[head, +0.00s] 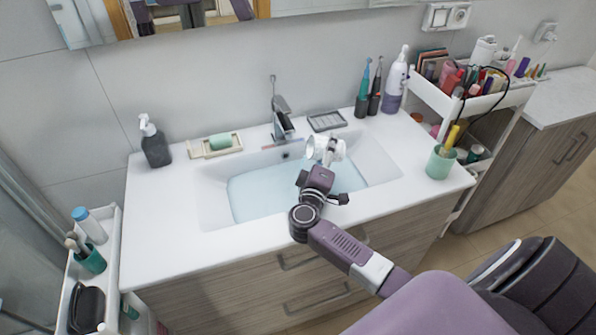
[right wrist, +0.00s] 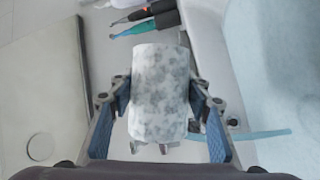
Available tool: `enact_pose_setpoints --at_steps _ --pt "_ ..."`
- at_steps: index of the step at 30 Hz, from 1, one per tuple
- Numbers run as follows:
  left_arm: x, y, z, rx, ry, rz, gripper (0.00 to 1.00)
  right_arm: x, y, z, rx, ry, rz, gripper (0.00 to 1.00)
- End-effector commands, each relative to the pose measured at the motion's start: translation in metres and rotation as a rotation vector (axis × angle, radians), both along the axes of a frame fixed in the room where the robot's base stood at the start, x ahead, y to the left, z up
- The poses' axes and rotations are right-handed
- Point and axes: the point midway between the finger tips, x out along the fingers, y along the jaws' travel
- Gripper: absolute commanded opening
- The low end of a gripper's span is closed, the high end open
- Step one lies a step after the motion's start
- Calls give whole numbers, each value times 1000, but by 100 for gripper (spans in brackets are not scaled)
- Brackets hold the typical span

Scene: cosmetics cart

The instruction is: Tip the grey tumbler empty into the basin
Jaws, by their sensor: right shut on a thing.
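The grey tumbler (right wrist: 160,90), pale with darker marbled blotches, is between the blue-padded fingers of my right gripper (right wrist: 161,103) in the right wrist view. In the head view the right gripper (head: 325,155) is over the back part of the white basin (head: 213,205), and the tumbler shows only as a small pale shape among the fingers. Its exact tilt and its inside cannot be made out. The basin holds pale blue water (head: 255,195). My left gripper is out of view.
The tap (head: 281,118) stands behind the basin. A soap dish (head: 216,146) and dark pump bottle (head: 154,144) are at the left. Electric toothbrushes (head: 375,90), a white bottle (head: 394,85) and a green cup (head: 440,162) are at the right. The front counter is clear.

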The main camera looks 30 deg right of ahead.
Motion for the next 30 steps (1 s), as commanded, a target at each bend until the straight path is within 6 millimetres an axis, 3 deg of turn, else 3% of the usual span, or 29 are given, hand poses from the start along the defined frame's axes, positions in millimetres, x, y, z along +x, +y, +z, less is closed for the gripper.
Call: enact_pose_setpoints --at_steps 30 --pt "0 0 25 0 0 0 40 6 14 8 -112 51 1 13"
